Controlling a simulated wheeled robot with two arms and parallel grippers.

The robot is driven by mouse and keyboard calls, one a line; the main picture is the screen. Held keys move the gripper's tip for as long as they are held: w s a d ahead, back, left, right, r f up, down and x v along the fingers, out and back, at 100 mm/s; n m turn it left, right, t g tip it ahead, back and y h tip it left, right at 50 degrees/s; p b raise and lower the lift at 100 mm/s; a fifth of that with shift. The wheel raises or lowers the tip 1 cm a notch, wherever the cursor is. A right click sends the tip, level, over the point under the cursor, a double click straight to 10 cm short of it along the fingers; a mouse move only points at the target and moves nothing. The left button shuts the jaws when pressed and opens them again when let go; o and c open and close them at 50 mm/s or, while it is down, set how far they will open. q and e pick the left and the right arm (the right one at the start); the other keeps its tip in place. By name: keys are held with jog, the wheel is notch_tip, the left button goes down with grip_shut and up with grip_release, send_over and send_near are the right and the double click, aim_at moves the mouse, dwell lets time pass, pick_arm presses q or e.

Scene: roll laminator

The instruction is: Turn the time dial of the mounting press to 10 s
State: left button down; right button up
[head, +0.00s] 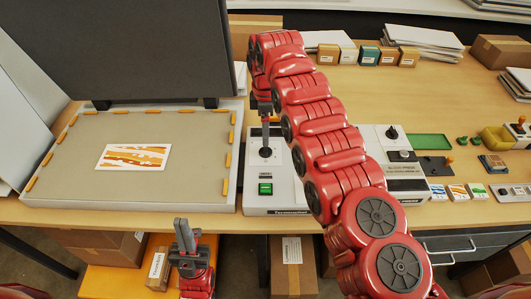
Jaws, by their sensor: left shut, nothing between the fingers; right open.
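The mounting press (190,180) stands on the left of the table with its dark lid (130,45) raised. Its control box (255,200) has a black dial (265,152) on top and a green switch (265,188) nearer the front. My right gripper (266,138) points down directly over the dial, its fingers at or just above it. I cannot tell whether they touch, and the dial's marks are too small to read. My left gripper (184,236) is shut and empty, in front of the table edge below the press.
An orange-patterned print (134,157) lies on the press bed. A second machine (400,175) stands right of the control box, partly behind my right arm. A green tray (429,142), small blocks and paper stacks (424,40) fill the table further right and back.

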aim_at(266, 150)
notch_tip(266, 150, down, 5)
jog(key=shift+a+f+p, duration=0.1)
jog(key=shift+f+p, duration=0.1)
jog(key=shift+p, duration=0.85)
jog(key=shift+f, duration=0.6)
grip_shut()
